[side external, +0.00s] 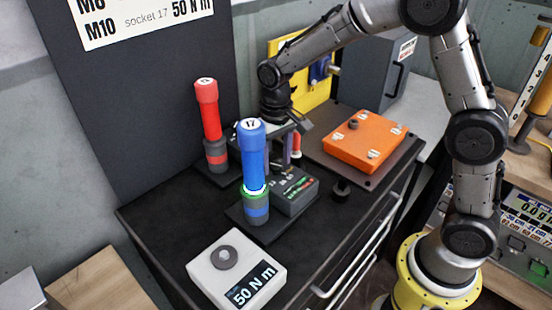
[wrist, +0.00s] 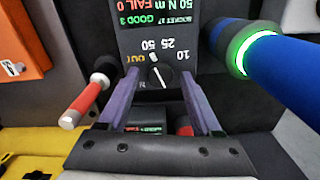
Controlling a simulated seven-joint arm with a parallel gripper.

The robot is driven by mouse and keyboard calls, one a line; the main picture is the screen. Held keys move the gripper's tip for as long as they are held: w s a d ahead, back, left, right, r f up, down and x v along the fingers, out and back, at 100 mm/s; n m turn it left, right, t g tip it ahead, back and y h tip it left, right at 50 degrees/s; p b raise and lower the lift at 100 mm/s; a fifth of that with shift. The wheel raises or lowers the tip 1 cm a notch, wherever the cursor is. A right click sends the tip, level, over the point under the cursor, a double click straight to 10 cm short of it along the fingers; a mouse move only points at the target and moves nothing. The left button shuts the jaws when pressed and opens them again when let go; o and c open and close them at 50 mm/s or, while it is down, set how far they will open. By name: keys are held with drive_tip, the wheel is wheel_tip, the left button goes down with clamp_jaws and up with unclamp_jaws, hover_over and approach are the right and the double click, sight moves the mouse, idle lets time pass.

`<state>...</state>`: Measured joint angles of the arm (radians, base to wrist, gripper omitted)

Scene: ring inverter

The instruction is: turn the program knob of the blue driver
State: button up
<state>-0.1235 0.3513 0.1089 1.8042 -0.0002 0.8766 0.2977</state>
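The blue driver (side external: 251,150) stands upright in a dark holder, labelled 17 on top, with a lit green ring low on its body. It also shows in the wrist view (wrist: 285,62) at the upper right. Beside it is a dark control box (side external: 299,194) with a small display. In the wrist view the program knob (wrist: 159,74) sits below the display (wrist: 155,12), among the marks 10, 25, 50 and OUT. My gripper (wrist: 157,85) is open, with one purple finger on each side of the knob. I cannot tell whether either finger touches it.
A red driver (side external: 208,108) stands behind the blue one. A red handle (wrist: 88,100) is close to my left finger in the wrist view. An orange box (side external: 364,140) lies at the right, and a white box reading 50 N m (side external: 236,268) sits in front.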

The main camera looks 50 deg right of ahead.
clamp_jaws()
drive_tip(key=shift+n, duration=0.3)
drive_tip(key=n, duration=0.3)
drive_tip(key=shift+n, duration=2.1)
drive_tip(key=shift+o, duration=0.9)
unclamp_jaws()
